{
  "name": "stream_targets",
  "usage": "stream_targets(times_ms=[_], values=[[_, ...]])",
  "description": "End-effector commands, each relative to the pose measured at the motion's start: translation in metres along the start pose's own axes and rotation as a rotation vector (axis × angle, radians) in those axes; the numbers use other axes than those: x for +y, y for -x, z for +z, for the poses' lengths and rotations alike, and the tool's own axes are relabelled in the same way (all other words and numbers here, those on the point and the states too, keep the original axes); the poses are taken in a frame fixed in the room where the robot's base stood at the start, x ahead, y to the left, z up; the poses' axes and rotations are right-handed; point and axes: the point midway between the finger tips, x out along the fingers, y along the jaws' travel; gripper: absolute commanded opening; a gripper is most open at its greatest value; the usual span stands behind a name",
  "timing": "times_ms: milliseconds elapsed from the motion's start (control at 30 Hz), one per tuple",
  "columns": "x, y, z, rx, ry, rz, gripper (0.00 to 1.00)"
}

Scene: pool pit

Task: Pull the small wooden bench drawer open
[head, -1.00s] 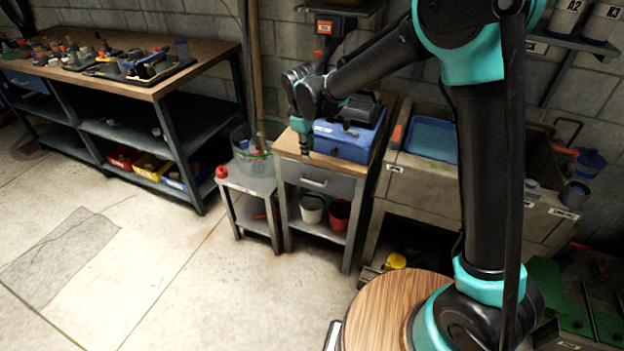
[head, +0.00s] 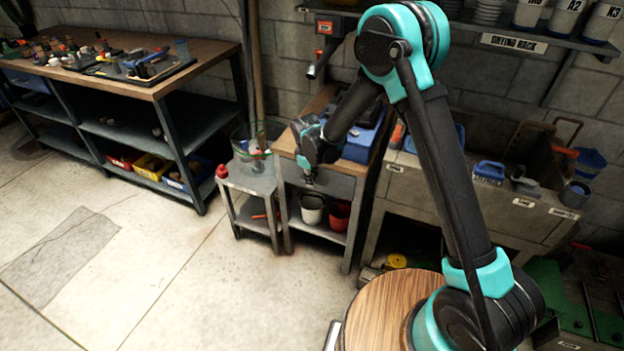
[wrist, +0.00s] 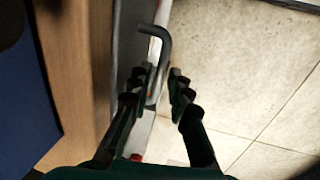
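The small bench has a wooden top (head: 286,143) and a grey drawer (head: 340,187) under it. The drawer looks shut, its front about flush with the frame. My gripper (head: 309,181) points down at the drawer front and hides the handle in the head view. In the wrist view the dark bar handle (wrist: 163,34) stands out from the grey drawer front (wrist: 128,45). My gripper (wrist: 163,76) is open there, with one finger on each side of the handle's bar. A gap shows on the right finger's side; contact on the left side cannot be told.
A blue case (head: 362,140) lies on the bench top. A low side table (head: 250,183) with a clear bin and red bottle stands left. White (head: 312,209) and red (head: 340,215) buckets sit on the shelf below. The sink unit (head: 405,185) is right. Floor in front is clear.

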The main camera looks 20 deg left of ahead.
Motion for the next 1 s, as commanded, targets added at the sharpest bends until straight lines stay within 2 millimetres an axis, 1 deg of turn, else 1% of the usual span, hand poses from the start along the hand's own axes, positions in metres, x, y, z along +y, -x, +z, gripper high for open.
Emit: stream_targets(times_ms=[300, 333, 467, 500, 1000], values=[[0.0000, -0.0031, 0.0002, 0.000, 0.000, 0.000, 0.19], [0.0000, -0.0031, 0.0002, 0.000, 0.000, 0.000, 0.18], [0.0001, -0.0030, 0.0002, 0.000, 0.000, 0.000, 0.01], [0.0001, -0.0030, 0.0002, 0.000, 0.000, 0.000, 0.00], [-0.0005, -0.0027, -0.0022, 0.000, 0.000, 0.000, 0.00]])
